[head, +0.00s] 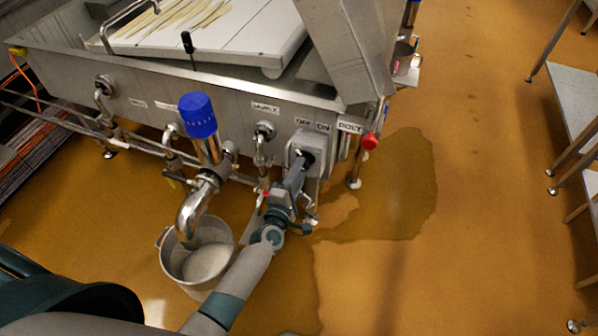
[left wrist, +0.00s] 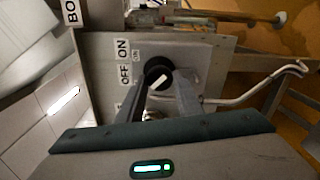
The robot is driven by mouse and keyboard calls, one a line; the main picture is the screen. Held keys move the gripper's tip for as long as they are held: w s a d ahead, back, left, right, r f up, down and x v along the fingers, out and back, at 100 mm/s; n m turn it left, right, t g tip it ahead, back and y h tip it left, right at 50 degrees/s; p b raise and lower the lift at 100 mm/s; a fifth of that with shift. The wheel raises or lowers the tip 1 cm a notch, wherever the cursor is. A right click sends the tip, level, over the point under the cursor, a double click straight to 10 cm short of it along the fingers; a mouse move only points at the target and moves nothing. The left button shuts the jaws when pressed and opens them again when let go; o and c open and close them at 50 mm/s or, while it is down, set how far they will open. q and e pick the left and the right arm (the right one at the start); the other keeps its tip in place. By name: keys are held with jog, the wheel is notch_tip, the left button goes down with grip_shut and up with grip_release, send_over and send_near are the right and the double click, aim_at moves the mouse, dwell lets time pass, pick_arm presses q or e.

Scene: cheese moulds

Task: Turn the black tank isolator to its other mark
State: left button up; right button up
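The black tank isolator (head: 306,157) is a round knob on a grey box at the tank's front corner, under the OFF and ON labels. In the left wrist view the knob (left wrist: 158,73) carries a white pointer bar, lying slantwise; which mark it points at is unclear. My left gripper (head: 296,176) reaches up to the box from below. In the left wrist view its fingers (left wrist: 162,82) stand apart, one on each side of the knob's lower part. I see no clear grip on it. My right gripper is not in view.
A blue-topped steel valve (head: 199,116) and pipe stand left of the isolator, over a bucket (head: 197,262) on the floor. A red knob (head: 371,142) sticks out at right. A wet patch (head: 395,190) lies on the open floor; steel tables (head: 575,95) stand far right.

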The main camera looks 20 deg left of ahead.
pick_arm(q)
jog(key=o, duration=0.4)
jog(key=s, duration=1.7)
jog(key=shift+s+a+r+b, duration=0.2)
jog(key=shift+a+r+b, duration=0.1)
jog(key=shift+r+b, duration=0.05)
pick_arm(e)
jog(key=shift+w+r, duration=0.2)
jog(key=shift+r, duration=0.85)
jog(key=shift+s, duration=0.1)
